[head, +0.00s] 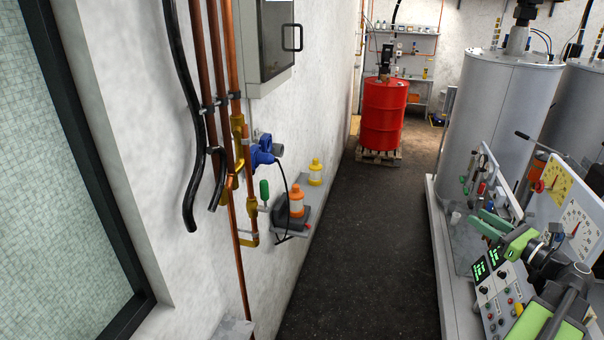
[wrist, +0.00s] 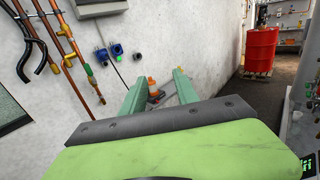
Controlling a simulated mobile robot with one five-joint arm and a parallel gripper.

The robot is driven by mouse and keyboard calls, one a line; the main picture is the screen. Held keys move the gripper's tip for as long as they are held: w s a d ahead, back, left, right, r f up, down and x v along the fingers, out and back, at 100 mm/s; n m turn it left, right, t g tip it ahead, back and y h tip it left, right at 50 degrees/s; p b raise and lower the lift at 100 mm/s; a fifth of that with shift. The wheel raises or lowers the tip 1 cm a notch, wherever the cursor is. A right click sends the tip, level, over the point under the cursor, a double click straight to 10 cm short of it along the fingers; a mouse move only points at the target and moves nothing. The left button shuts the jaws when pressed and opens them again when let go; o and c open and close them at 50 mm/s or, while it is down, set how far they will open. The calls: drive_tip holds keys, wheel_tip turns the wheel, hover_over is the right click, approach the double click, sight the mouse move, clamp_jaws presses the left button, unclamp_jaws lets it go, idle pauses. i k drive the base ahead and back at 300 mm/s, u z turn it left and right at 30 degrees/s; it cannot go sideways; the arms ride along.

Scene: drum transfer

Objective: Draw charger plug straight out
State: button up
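A blue charger plug (head: 262,153) sits at a wall socket, right of the copper pipes in the head view. A black cable (head: 284,180) hangs from it towards a small shelf. In the wrist view two blue fittings show side by side, one at the left (wrist: 102,56) and one with the cable below it (wrist: 117,51); I cannot tell their parts well. My gripper (wrist: 158,82) is open and empty, its two green fingers apart and well short of the wall. In the head view my gripper (head: 489,223) is at the right, far from the plug.
Copper pipes (head: 230,120) and black hoses run beside the plug. A grey cabinet (head: 268,45) hangs above. A red drum (head: 383,115) stands on a pallet. The dark floor (head: 362,250) is clear.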

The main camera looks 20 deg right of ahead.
sight(266, 159)
drive_tip(key=z, duration=0.4)
drive_tip(key=i, duration=0.9)
drive_tip(key=u, duration=1.75)
drive_tip(key=k, duration=0.6)
drive_tip(key=u, duration=0.05)
drive_tip(key=i, duration=0.55)
drive_tip(key=u, duration=0.05)
